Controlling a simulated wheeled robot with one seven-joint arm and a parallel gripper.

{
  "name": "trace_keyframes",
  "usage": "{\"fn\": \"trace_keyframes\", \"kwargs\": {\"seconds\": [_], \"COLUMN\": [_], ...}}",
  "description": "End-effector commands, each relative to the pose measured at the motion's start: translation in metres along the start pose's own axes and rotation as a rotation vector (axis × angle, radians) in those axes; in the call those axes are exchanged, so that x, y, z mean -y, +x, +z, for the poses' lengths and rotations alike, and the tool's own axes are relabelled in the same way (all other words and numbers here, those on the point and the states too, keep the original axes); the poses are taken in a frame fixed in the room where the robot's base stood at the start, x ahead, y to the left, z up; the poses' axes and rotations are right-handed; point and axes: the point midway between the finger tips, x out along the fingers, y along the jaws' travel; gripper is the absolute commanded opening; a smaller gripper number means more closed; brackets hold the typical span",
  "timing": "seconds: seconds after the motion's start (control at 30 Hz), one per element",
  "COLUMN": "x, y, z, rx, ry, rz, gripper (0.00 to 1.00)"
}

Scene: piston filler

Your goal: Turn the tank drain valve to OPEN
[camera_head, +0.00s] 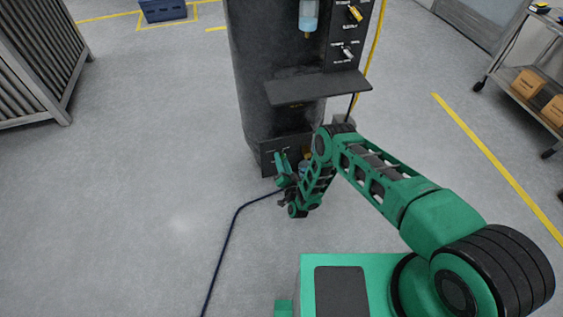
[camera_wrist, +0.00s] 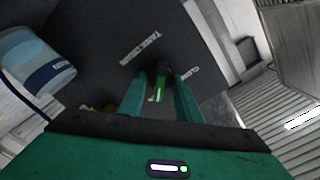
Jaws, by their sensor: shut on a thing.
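The tank drain valve is low on the dark filler body (camera_head: 265,95). In the wrist view its green handle (camera_wrist: 160,84) shows between the two teal fingers of my gripper (camera_wrist: 162,98), which is shut on it. The dark plate around it (camera_wrist: 110,35) carries a white label that appears to read TANK DRAIN, and a second label to the right of the handle that I cannot read surely.
A blue and clear container (camera_wrist: 38,65) stands left of the valve in the wrist view. A dark shelf (camera_head: 318,88) juts out above my gripper. A dark hose (camera_head: 232,230) runs along the floor. A cart with boxes (camera_head: 530,85) stands at the right.

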Motion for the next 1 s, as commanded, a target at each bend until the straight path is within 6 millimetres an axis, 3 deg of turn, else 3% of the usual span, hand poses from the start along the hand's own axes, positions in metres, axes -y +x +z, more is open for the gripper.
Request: {"fn": "trace_keyframes", "kwargs": {"seconds": [0.03, 0.1, 0.53, 1.0], "x": [-0.004, -0.004, -0.001, -0.003], "y": [-0.003, -0.003, -0.009, -0.090], "z": [0.001, 0.001, 0.001, 0.001], "rx": [0.005, 0.004, 0.003, 0.005], "ry": [-0.003, -0.003, -0.002, -0.003], "rz": [0.006, 0.006, 0.002, 0.004], "gripper": [0.33, 0.49, 0.49, 0.49]}}
